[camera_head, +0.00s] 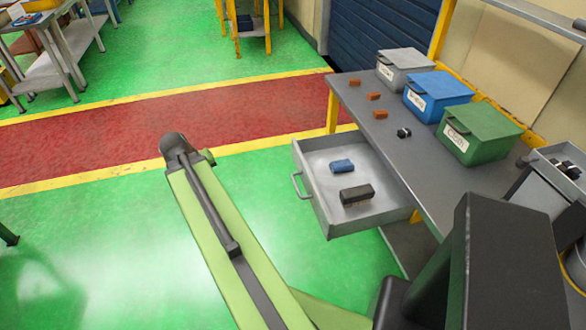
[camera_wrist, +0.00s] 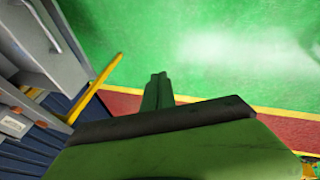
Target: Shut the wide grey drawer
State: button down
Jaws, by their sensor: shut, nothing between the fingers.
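The wide grey drawer (camera_head: 330,210) is pulled out from under the grey workbench in the head view. Its bar handle (camera_head: 299,186) is on its left-facing front. Inside lie a blue block (camera_head: 342,166) and a dark brush-like block (camera_head: 357,194). In the wrist view a grey drawer front (camera_wrist: 75,45) with a curved handle (camera_wrist: 45,27) shows at the upper left. My gripper (camera_wrist: 158,76) is shut and empty, to the right of that front and apart from it. In the head view my arm reaches out left of the drawer; my fingertips cannot be made out there.
The workbench (camera_head: 440,190) carries grey (camera_head: 405,66), blue (camera_head: 438,92) and green (camera_head: 482,132) lidded boxes and several small parts. A yellow bench leg (camera_head: 332,112) stands behind the drawer. Green floor left of the drawer is open, crossed by a red lane (camera_head: 100,148).

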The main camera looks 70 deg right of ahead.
jog(key=s+d+m+g+h+b, duration=0.2)
jog(key=s+d+m, duration=0.2)
jog(key=s+d, duration=1.2)
jog(key=b, duration=0.8)
send_near(297, 164)
jog(key=w+a+x, duration=0.1)
jog(key=x, duration=0.3)
jog(key=shift+s+d+f, duration=0.35)
jog(key=shift+s+d, duration=0.2)
jog(key=shift+s, duration=0.05)
jog(key=shift+d, duration=0.1)
